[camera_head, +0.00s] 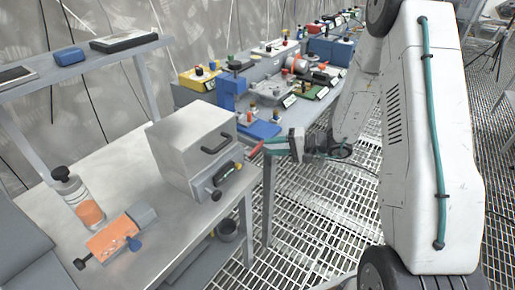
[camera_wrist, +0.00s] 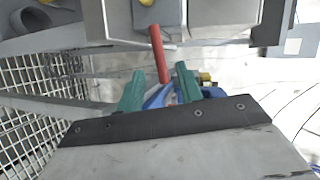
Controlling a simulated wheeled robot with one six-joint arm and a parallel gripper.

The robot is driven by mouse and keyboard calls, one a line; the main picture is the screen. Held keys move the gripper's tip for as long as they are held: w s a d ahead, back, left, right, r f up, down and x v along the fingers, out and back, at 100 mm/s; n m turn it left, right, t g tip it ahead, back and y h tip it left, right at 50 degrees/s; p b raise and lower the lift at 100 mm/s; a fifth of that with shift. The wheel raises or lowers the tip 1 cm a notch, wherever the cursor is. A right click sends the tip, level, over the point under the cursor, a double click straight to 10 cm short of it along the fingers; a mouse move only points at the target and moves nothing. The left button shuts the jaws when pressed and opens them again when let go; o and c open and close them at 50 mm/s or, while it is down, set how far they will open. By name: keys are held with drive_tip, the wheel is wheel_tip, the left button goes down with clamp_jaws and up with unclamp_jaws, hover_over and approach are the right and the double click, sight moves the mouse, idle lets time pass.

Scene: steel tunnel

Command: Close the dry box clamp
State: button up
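The dry box (camera_head: 185,140) is a grey metal box on the left bench, with a black handle on its front. Its clamp (camera_head: 228,174) is on the front face below that handle. The clamp's red lever (camera_head: 255,149) sticks out from the front toward my gripper. In the wrist view the red lever (camera_wrist: 158,48) points down from the box front (camera_wrist: 225,14), its end between my fingers. My gripper (camera_wrist: 160,84) has two green fingers, apart, with gaps beside the lever. In the head view my gripper (camera_head: 272,146) is in front of the box.
An orange block (camera_head: 112,238) and a bottle with orange contents (camera_head: 85,205) stand on the left bench (camera_head: 165,235). A second bench behind holds a blue stand (camera_head: 232,92) and several tools and bins. A bucket (camera_head: 228,231) is under the bench. The grated floor (camera_head: 310,215) is open at right.

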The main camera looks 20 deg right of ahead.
sight(260, 147)
drive_tip(key=x, duration=0.6)
clamp_jaws()
